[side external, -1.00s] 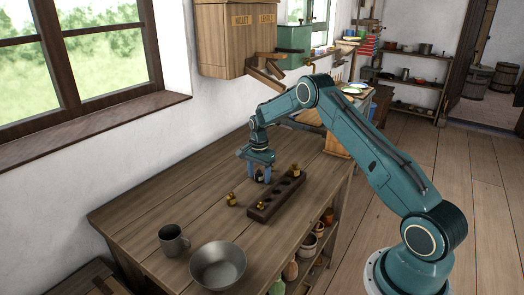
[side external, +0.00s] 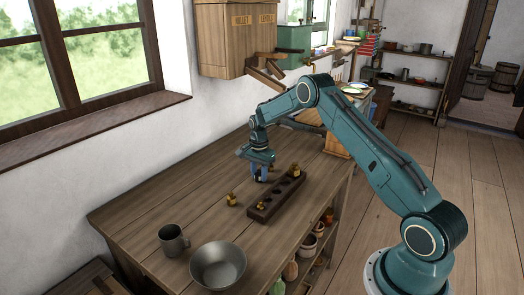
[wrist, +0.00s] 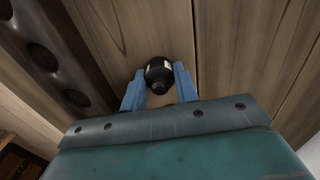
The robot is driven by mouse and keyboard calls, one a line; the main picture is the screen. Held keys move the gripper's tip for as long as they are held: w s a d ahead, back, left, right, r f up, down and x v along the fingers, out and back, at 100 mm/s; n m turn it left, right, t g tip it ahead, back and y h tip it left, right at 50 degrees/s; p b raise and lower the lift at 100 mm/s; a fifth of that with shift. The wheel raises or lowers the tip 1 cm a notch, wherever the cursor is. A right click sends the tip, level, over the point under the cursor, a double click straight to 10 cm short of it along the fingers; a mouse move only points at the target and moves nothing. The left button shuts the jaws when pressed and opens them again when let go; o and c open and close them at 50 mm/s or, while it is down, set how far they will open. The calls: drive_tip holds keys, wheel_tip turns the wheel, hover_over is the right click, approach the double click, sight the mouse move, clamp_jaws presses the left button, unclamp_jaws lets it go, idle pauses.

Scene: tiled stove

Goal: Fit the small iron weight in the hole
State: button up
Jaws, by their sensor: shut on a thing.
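The small iron weight (wrist: 160,74), dark and rounded with a paler end, sits between the blue fingertips of my gripper (wrist: 160,84) in the wrist view. My gripper (side external: 261,176) is shut on it. In the side view the fingers mostly hide the weight. The dark wooden block with a row of holes (side external: 283,200) lies just right of my gripper on the bench. Its empty round holes show at the upper left of the wrist view, on the block (wrist: 66,48). The weight is beside the block, apart from it, over bare planks.
A brass weight (side external: 231,200) stands on the bench left of the block. Another brass weight (side external: 295,170) is at the block's far end, and a small one (side external: 262,205) at its near end. A mug (side external: 173,241) and a metal bowl (side external: 218,265) stand at the bench's near end.

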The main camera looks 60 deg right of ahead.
sight(260, 170)
wheel_tip(260, 170, up, 20)
idle(0.6)
drive_tip(key=shift+s+f, duration=0.1)
drive_tip(key=shift+f, duration=0.05)
idle(0.6)
drive_tip(key=s+f, duration=0.9)
drive_tip(key=s, duration=0.2)
drive_tip(key=shift+d+f, duration=0.15)
drive_tip(key=shift+f, duration=0.05)
drive_tip(key=shift+w+f, duration=0.1)
drive_tip(key=shift+f, duration=0.05)
drive_tip(key=shift+f, duration=2.65)
drive_tip(key=shift+f, duration=0.95)
idle(0.3)
